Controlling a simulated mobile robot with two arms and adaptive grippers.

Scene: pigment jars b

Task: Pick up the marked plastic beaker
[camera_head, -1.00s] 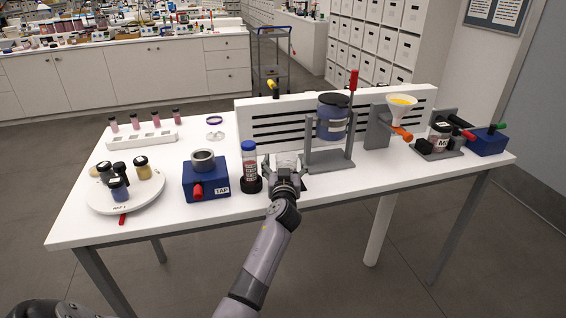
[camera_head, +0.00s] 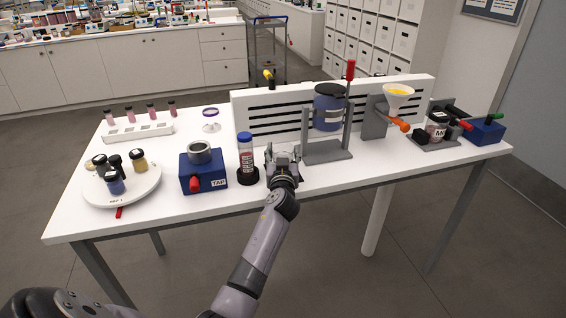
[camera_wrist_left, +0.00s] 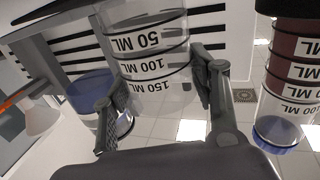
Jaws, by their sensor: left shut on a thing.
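The marked plastic beaker (camera_wrist_left: 155,45) is clear, with black 50, 100 and 150 ML bands that read upside down in the left wrist view. My left gripper (camera_wrist_left: 160,92) is shut on it, one finger on each side of its wall. In the head view the left gripper (camera_head: 283,152) is over the front middle of the white table, and it mostly hides the beaker there. I cannot tell how far the beaker is off the table. My right gripper is not in view.
A banded tube with a blue cap (camera_head: 246,150) stands close left of the gripper. A grey frame (camera_head: 328,152) holding a blue jar (camera_head: 328,112) stands close right. A slotted white panel (camera_head: 262,116) is behind. A blue TAP box (camera_head: 203,177) is further left.

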